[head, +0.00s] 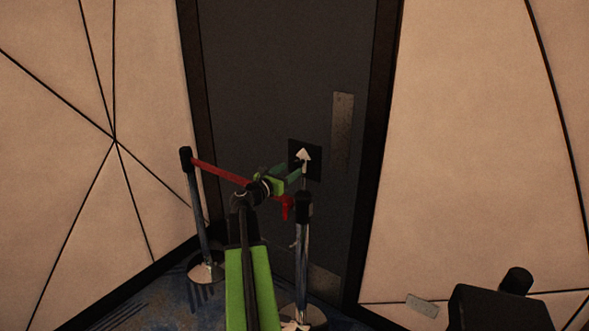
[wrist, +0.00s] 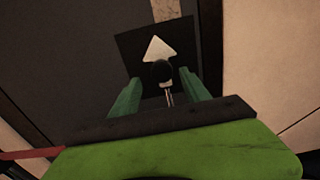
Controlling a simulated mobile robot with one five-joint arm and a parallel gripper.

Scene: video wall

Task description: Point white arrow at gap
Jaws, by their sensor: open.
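The white arrow (head: 303,154) is on a black square plate (head: 317,168) on the dark door. Its tip points up in the head view. In the wrist view the arrow (wrist: 157,48) also points up, tilted slightly left. A dark rounded piece (wrist: 161,72) with a thin silvery stem sits just below the arrowhead. My gripper (wrist: 165,92) has its green fingers apart, one on each side of this piece and stem, with no clear contact. In the head view my gripper (head: 291,173) is just below left of the arrow. I cannot make out which gap is meant.
A red belt (head: 220,170) runs from a left post (head: 195,195) toward a right post (head: 303,240), passing behind or close to my arm. A metal plate (head: 342,130) is on the door. A dark box (head: 500,308) stands at lower right. Beige panels flank the door.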

